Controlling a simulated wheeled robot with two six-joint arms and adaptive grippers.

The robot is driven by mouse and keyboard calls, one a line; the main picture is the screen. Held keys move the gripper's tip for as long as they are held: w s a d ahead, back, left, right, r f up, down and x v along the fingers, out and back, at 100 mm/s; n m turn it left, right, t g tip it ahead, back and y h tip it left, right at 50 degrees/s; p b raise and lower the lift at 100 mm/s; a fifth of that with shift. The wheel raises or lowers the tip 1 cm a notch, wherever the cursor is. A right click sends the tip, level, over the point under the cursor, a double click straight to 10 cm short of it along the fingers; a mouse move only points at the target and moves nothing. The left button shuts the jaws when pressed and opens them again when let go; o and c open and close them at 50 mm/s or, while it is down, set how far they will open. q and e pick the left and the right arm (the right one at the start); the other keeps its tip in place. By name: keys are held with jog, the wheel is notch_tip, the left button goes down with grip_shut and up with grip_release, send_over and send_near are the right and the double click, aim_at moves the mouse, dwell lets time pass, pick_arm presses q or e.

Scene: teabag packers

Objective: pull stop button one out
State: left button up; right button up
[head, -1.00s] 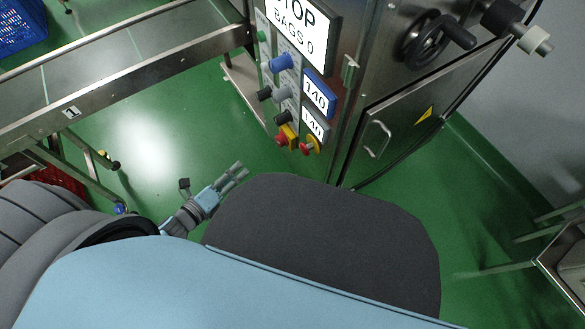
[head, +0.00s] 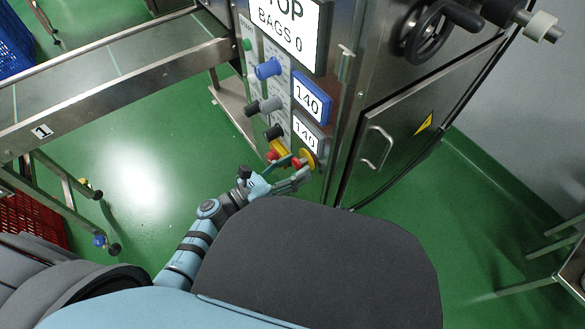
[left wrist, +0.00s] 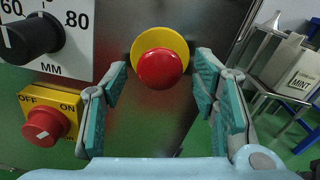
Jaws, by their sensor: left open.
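The stop button, a red mushroom head (left wrist: 160,68) on a round yellow base, is on the machine's panel. In the head view its yellow base (head: 308,158) shows at the panel's lower edge. My left gripper (left wrist: 160,88) is open, with one finger on each side of the red head and a gap to it on both sides. In the head view my left gripper (head: 289,172) is just below and in front of the button. I cannot tell any contact. My right gripper is not in view.
A yellow-and-red off/on switch (left wrist: 50,120) is left of the button, with a black knob (left wrist: 32,38) above it. The machine door handle (head: 377,148) is to the right. A steel conveyor (head: 110,85) runs at the left. Green floor lies open below.

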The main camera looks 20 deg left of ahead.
pick_arm(q)
grip_shut()
jog(key=shift+s+a+f, duration=0.1)
jog(key=shift+s+a, duration=0.1)
jog(key=shift+s, duration=0.05)
jog(key=shift+s+a, duration=0.15)
grip_release()
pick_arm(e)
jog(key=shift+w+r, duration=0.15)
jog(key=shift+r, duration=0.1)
pick_arm(q)
jog(key=v, duration=1.2)
